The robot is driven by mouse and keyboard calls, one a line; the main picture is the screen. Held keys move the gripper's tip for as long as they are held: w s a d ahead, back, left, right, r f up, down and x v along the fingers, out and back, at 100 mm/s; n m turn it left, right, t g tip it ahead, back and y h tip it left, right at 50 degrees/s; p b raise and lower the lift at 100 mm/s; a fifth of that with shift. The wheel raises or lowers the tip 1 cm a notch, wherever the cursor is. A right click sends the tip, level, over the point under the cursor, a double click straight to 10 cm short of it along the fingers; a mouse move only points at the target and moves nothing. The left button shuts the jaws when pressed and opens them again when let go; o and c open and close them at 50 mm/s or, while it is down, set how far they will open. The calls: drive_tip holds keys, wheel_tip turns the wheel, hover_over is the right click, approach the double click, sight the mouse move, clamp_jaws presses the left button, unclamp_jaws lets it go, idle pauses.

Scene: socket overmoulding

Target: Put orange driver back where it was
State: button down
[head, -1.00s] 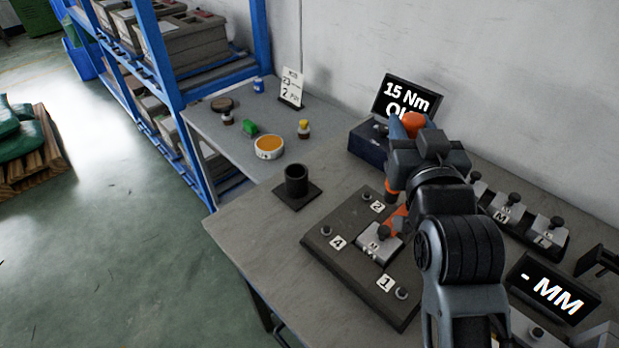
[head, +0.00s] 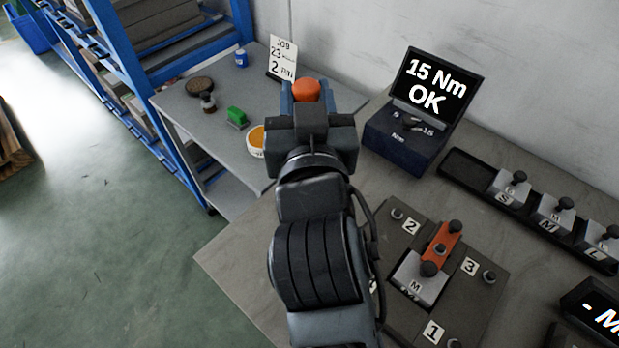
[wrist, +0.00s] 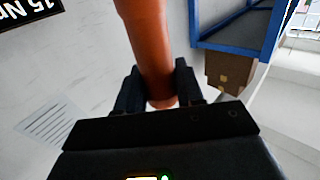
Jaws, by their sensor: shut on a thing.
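My gripper (head: 305,112) is shut on the orange driver (head: 306,90), whose rounded orange top shows above the jaws in the head view. In the wrist view the driver's orange body (wrist: 150,48) runs up between the two dark fingers (wrist: 158,92). My gripper and arm stand over the left part of the workbench (head: 232,262). The dark round holder on its square base, seen earlier on the bench's left, is hidden behind my arm now. The driver's lower end is hidden too.
A dark fixture plate (head: 462,310) with numbered posts holds a silver M block (head: 418,278) and an orange piece (head: 445,238). A torque box (head: 405,140) reads 15 Nm OK. A rack (head: 525,205) of S, M, L blocks stands right. The side table holds an orange-filled dish (head: 256,140) and green item (head: 237,117).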

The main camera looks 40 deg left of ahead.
drive_tip(key=shift+f+b, duration=3.85)
drive_tip(key=shift+f, duration=1.1)
drive_tip(key=shift+f, duration=0.1)
drive_tip(key=c, duration=0.7)
unclamp_jaws()
drive_tip(key=shift+r, duration=0.2)
drive_tip(key=b+v, duration=0.1)
drive_tip(key=v, duration=1.1)
